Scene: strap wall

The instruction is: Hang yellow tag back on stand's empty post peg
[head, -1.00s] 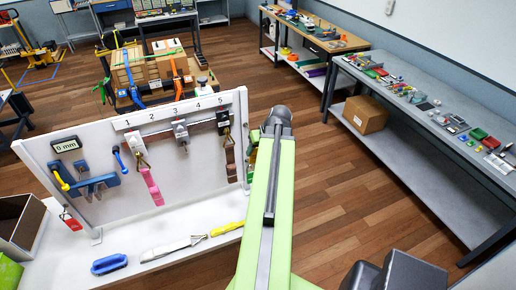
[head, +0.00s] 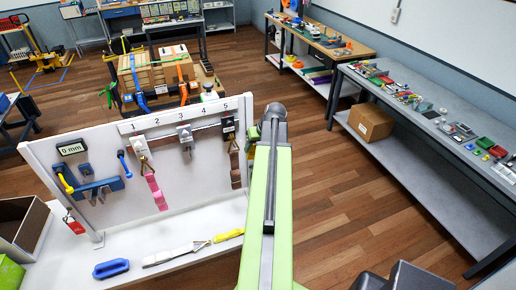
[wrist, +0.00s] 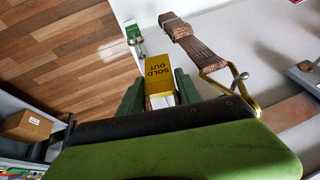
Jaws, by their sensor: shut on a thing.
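In the wrist view, my gripper (wrist: 160,88) has its two dark green fingers on either side of a yellow tag (wrist: 158,70) with dark "SOLD OUT" lettering. It is shut on the tag, whose far end sticks out past the fingers. A small green and white piece (wrist: 133,32) stands just beyond the tag, with a short metallic part below it. I cannot tell whether this is the stand or its empty peg. In the head view my arm hides the gripper and tag; only the dark wrist end shows, beside the board's right edge.
A white board (head: 100,150) with numbered hooks carries straps. A brown strap with a brass buckle (wrist: 205,50) hangs close right of the tag in the wrist view. Open wooden floor (head: 340,200) lies right.

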